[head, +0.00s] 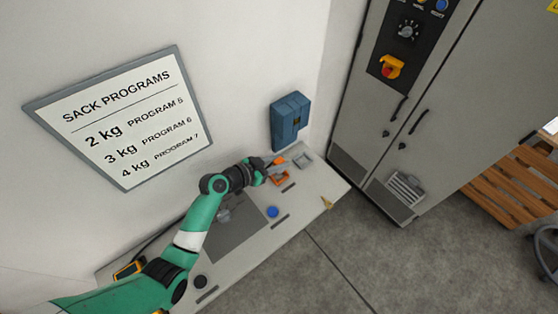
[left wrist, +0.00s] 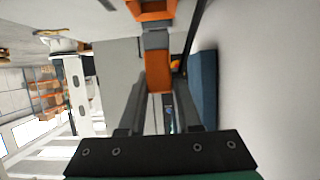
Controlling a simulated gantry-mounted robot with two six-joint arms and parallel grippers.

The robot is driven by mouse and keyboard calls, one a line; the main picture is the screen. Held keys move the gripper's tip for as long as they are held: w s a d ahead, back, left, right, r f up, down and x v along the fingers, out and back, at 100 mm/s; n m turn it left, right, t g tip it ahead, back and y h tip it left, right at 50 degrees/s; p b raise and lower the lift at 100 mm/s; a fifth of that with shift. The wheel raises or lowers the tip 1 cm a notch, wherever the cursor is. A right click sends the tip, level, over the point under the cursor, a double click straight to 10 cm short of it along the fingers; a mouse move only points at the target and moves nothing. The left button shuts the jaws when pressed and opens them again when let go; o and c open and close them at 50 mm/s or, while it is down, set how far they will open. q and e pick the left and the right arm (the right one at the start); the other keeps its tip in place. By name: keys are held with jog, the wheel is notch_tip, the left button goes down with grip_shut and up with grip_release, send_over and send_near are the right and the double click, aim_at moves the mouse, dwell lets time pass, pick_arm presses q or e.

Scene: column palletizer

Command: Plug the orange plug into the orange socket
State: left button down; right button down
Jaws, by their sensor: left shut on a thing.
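My left gripper (head: 268,166) is shut on the orange plug (head: 278,160), above the bench near the wall. In the left wrist view the orange plug (left wrist: 158,72) sits between the fingers, with its grey end pointing at the orange socket (left wrist: 152,8) at the top edge. In the head view the orange socket (head: 280,179) is on the bench, just below the plug and partly covered by the gripper. I cannot tell whether the plug's end touches the socket. My right gripper is not in view.
A grey socket (head: 303,160) stands right of the orange one, and a round blue piece (head: 273,211) lies nearer on the bench (head: 310,195). A blue box (head: 290,120) hangs on the wall close behind. A dark cable (left wrist: 195,35) passes beside the plug. A grey cabinet (head: 420,130) stands right.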

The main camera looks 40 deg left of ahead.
pick_arm(q)
jog(key=shift+f+b, duration=1.7)
jog(key=shift+f, duration=0.3)
jog(key=shift+f, duration=0.2)
jog(key=c, duration=0.5)
grip_release()
jog(key=shift+s, duration=0.1)
